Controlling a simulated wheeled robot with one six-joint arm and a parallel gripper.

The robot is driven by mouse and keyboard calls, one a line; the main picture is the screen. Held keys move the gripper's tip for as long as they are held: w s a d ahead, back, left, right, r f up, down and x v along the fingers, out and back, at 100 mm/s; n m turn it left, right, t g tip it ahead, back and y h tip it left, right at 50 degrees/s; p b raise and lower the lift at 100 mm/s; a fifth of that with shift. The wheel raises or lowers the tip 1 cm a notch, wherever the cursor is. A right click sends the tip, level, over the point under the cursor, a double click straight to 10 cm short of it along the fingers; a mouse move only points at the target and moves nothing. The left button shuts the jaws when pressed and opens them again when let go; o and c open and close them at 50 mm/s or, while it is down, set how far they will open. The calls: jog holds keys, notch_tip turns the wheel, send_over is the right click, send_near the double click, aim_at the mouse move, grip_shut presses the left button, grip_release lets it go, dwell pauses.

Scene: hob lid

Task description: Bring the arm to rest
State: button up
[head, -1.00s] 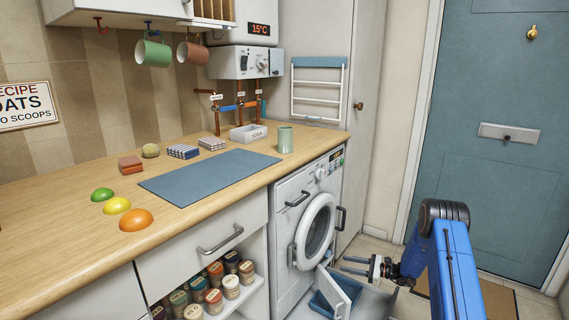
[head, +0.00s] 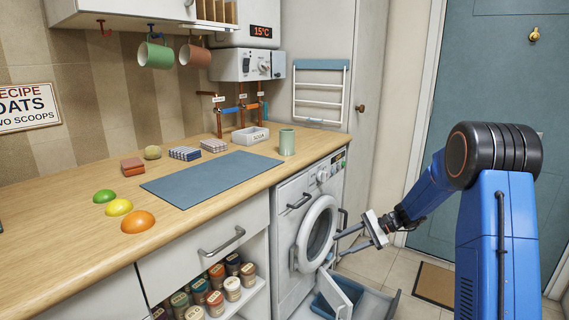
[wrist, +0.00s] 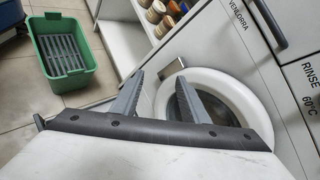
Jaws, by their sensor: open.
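My gripper (head: 340,244) is open and empty, with its two grey fingers apart and pointing left at the washing machine. In the head view, the fingertips are just right of the machine's round door (head: 333,228); whether they touch it I cannot tell. My blue arm rises at the right and bends at a dark elbow joint, so the forearm slopes down to the gripper. In the wrist view, the gripper's fingers (wrist: 158,78) stand apart in front of the white round door ring (wrist: 236,92), with nothing between them.
A low flap or drawer (head: 347,288) stands open below the washing machine (head: 285,243). The worktop (head: 60,222) holds a blue mat (head: 212,178) and a green cup (head: 287,142). A green crate (wrist: 47,28) is on the floor.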

jog(key=s+r+n+h, duration=0.3)
jog(key=s+r, duration=0.3)
jog(key=s, duration=0.5)
jog(key=s+r+n+h, duration=0.3)
jog(key=s+r, duration=0.3)
jog(key=s, duration=0.6)
jog(key=s+d+r+n+t+h, duration=0.1)
jog(key=s+d+n+t+h, duration=0.1)
jog(key=s, duration=0.9)
jog(key=s+d+r+n+t+h, duration=0.1)
jog(key=s+d, duration=0.4)
jog(key=s, duration=0.6)
jog(key=n+t+h, duration=0.1)
jog(key=n+h, duration=0.1)
jog(key=shift+d+n+h, duration=0.2)
jog(key=shift+n+h, duration=0.2)
